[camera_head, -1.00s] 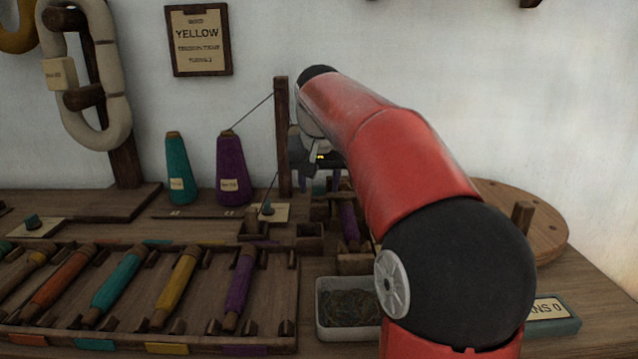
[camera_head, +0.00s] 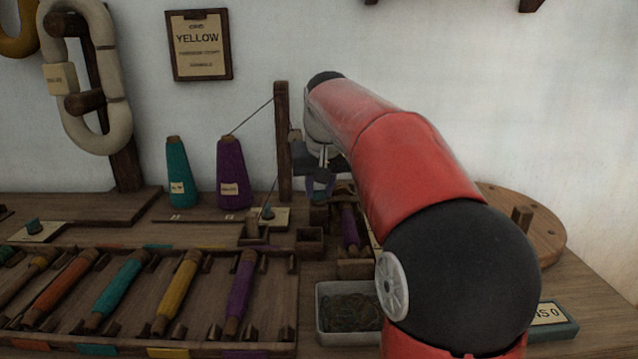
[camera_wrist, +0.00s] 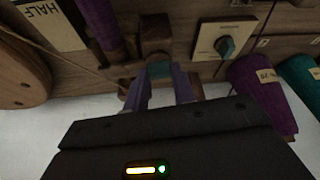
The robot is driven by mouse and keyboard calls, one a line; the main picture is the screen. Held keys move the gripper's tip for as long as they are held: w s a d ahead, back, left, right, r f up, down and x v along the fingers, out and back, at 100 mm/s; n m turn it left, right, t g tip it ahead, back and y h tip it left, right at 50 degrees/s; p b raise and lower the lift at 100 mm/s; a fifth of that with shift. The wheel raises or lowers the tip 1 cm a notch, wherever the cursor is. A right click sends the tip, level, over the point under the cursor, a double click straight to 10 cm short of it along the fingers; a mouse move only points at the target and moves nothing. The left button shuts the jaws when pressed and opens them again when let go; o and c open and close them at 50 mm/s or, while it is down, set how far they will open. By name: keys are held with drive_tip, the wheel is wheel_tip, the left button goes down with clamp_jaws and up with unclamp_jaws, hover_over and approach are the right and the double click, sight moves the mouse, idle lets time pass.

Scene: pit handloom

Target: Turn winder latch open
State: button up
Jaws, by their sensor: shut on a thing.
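My gripper (camera_head: 320,190) points down at the bobbin winder behind the tray, beside the upright post. In the wrist view its two pale purple fingers (camera_wrist: 160,78) are close together, on either side of a small teal piece, which I take to be the winder latch (camera_wrist: 158,70). A brown wooden block (camera_wrist: 155,30) lies just beyond it. A purple bobbin (camera_head: 350,228) sits on the winder; it also shows in the wrist view (camera_wrist: 100,22). My arm hides part of the winder in the head view, and the latch cannot be made out there.
A plate with a teal knob (camera_wrist: 225,47) is close beside my gripper. The thin post (camera_head: 283,140) with a thread stands left of it, with purple (camera_head: 231,178) and teal (camera_head: 179,175) cones beyond. A bobbin tray (camera_head: 125,343) and a scrap bin (camera_head: 350,286) are in front.

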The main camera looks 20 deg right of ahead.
drive_tip(key=n+y+p, duration=0.1)
drive_tip(key=n, duration=0.1)
drive_tip(key=n+p, duration=0.1)
drive_tip(key=n, duration=0.1)
drive_tip(key=shift+d+r+y, duration=0.15)
drive_tip(key=shift+y, duration=0.25)
drive_tip(key=n+y+p, duration=0.1)
drive_tip(key=n+p, duration=0.1)
drive_tip(key=n, duration=0.2)
drive_tip(key=shift+d, duration=0.1)
drive_tip(key=n+y+p, duration=0.1)
drive_tip(key=n, duration=0.1)
drive_tip(key=n+g+p, duration=0.1)
drive_tip(key=n, duration=0.1)
drive_tip(key=shift+w+d+n+y+p, duration=0.1)
drive_tip(key=shift+w+n+y+p, duration=0.05)
drive_tip(key=shift+n+y+p, duration=0.2)
drive_tip(key=shift+n+g+y+p, duration=0.35)
drive_tip(key=shift+n+g+p, duration=0.45)
drive_tip(key=shift+n, duration=0.75)
drive_tip(key=o, duration=1)
